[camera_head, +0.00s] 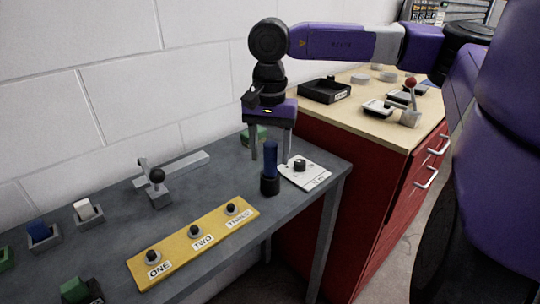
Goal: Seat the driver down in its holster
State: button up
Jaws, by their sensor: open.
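The driver (270,158) shows as a dark blue upright handle. It stands above a black round holster (269,186) on the grey bench, near the bench's right end. Whether its lower end is fully down in the holster cannot be told. My gripper (271,157) points straight down, with one finger left and one finger right of the driver's upper part in the picture. It is open, with gaps beside the handle. The handle seems nearer the camera than the fingers, so whether it lies between them is unclear.
A white plate with a black knob (301,166) lies just right of the holster. A yellow panel (180,256) with three buttons lies in front. A lever with a black ball (157,176) stands left. A green block (256,133) sits behind the gripper. A red cabinet (391,201) adjoins.

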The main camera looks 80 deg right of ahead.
notch_tip(320, 180, up, 7)
jog(key=shift+f, duration=0.2)
dwell(0.6)
